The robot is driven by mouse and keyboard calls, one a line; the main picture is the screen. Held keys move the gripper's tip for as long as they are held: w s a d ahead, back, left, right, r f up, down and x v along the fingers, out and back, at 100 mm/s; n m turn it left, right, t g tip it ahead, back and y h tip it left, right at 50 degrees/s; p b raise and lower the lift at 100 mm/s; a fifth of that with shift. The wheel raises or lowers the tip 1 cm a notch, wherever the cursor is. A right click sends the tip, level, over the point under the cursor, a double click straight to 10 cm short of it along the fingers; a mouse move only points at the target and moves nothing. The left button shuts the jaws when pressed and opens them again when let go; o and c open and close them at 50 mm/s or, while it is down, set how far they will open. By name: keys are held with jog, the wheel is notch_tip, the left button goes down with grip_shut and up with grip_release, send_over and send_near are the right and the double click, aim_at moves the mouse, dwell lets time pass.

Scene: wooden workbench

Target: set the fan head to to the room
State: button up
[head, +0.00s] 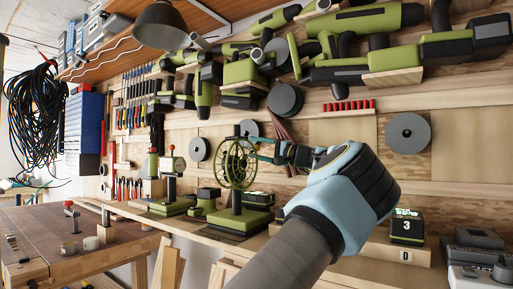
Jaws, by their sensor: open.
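A green fan stands upright on the shelf along the back wall. Its round wire fan head (236,164) shows as a tall oval, so it is turned partly sideways to the camera. A short post joins it to a dark green base (237,221). My gripper (262,146) reaches in from the right, at the upper right edge of the fan head. Its jaws are open, with nothing seen between them. I cannot tell whether a finger touches the cage. My forearm and wrist cover the shelf right of the fan.
A black box marked 3 (407,226) sits to the right. Green power tools (375,18) hang above. A wooden bench (60,237) is at the lower left.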

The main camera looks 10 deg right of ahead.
grip_shut()
dwell(0.5)
dwell(0.9)
